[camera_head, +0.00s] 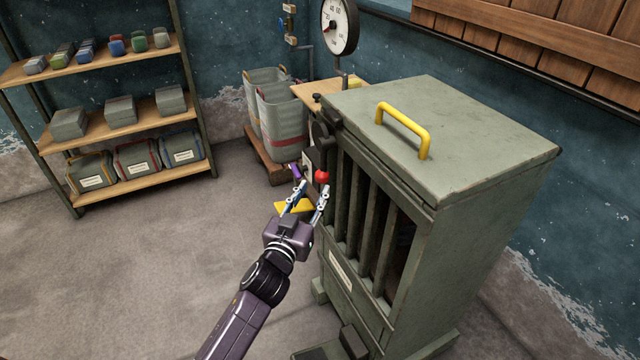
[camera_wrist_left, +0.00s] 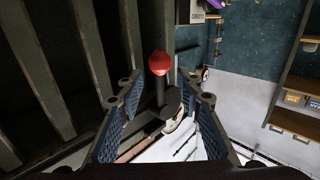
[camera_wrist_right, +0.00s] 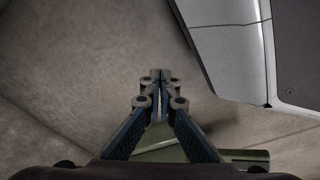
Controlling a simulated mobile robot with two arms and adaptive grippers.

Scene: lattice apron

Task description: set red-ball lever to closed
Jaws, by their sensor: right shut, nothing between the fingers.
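The red-ball lever's red ball (camera_head: 322,176) shows in the head view at the front left side of the grey-green slatted cabinet (camera_head: 440,130). In the left wrist view the red ball (camera_wrist_left: 159,63) tops a dark upright stem (camera_wrist_left: 160,92) on a dark base. My left gripper (camera_head: 312,186) is open, its fingers pointing at the lever. In the left wrist view its two fingers (camera_wrist_left: 165,115) stand apart on either side of the lever's lower part; I cannot tell whether they touch it. My right gripper (camera_wrist_right: 160,76) is shut and empty, above the floor.
A yellow handle (camera_head: 404,128) stands on the cabinet top. A dial gauge (camera_head: 340,26) rises behind it. Grey bins (camera_head: 281,120) stand on a wooden pallet behind the lever. A shelf (camera_head: 125,131) with boxes is at the left. The floor between is clear.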

